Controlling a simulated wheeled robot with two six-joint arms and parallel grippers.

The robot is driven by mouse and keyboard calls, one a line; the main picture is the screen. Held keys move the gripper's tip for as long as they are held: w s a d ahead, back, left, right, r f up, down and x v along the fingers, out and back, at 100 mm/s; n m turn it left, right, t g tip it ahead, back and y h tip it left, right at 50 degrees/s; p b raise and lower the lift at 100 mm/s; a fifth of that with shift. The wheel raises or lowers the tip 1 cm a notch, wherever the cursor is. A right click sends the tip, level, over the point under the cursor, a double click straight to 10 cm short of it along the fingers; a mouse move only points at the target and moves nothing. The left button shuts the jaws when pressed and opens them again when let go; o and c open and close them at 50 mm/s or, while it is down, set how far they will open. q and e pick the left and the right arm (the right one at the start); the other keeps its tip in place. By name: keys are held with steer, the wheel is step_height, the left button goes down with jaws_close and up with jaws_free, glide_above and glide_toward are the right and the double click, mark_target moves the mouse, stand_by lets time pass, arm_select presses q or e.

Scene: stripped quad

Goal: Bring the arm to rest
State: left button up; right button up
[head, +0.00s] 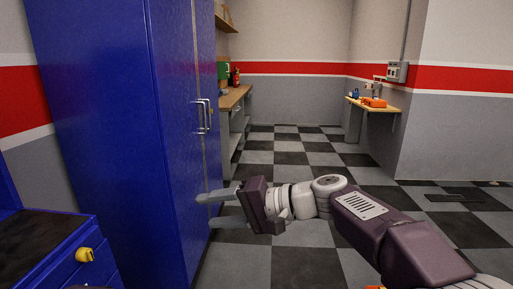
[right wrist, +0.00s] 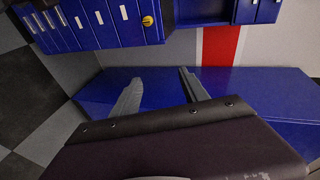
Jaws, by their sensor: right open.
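My right arm comes in from the lower right of the head view. Its right gripper (head: 212,210) points left, close to the lower front of a tall blue cabinet (head: 110,120). The two fingers are apart and nothing is between them. In the right wrist view the open fingers (right wrist: 160,82) reach over the blue cabinet face (right wrist: 250,95). I cannot tell whether the fingertips touch the cabinet. My left gripper is not in view.
A blue drawer unit (head: 60,250) with a yellow knob stands at the lower left. A wooden workbench (head: 236,97) is behind the cabinet. A small wall shelf (head: 388,106) holds an orange item at the back right. The checkered floor (head: 285,157) is clear in the middle.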

arm_select(q)
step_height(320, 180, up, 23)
steer(key=p, duration=1.8)
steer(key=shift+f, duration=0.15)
arm_select(e)
steer(key=s+d+f+h, duration=0.3)
steer(key=s+d+h, duration=0.1)
steer(key=d, duration=0.5)
steer(key=s+d+f+g+h, duration=0.1)
steer(key=s+d+f+h, duration=0.3)
steer(key=d, duration=0.4)
steer(key=s+d+f+n+g+h, duration=0.1)
steer(key=s+d+f+h, duration=0.3)
steer(key=d, duration=0.5)
steer(key=s+h, duration=0.2)
steer(key=s, duration=0.1)
steer(key=shift+d+f, duration=0.2)
steer(key=shift+d, duration=0.1)
